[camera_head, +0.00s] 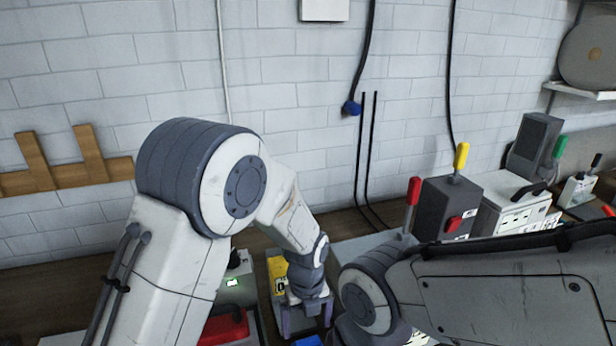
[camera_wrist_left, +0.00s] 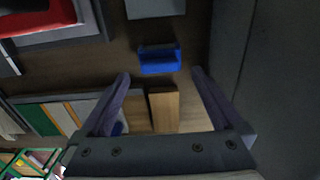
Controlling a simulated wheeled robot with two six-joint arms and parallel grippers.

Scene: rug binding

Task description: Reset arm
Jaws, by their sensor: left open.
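My left gripper (camera_head: 306,318) points down over the bench in the head view, with its purple-grey fingers spread apart. In the left wrist view the same gripper (camera_wrist_left: 161,76) is open, and nothing is clamped between its fingers. A small blue object (camera_wrist_left: 158,58) lies just past the fingertips. A light wooden block (camera_wrist_left: 164,110) shows between the fingers, below them. My right arm comes in from the right across the lower part of the head view. Its gripper is not visible.
A yellow item (camera_head: 276,272) stands beside my left wrist, and a red object (camera_head: 226,328) lies left of it. A dark grey box (camera_head: 447,207) with coloured handles and a white machine (camera_head: 510,205) stand at the right. A brick wall (camera_head: 290,100) closes the back.

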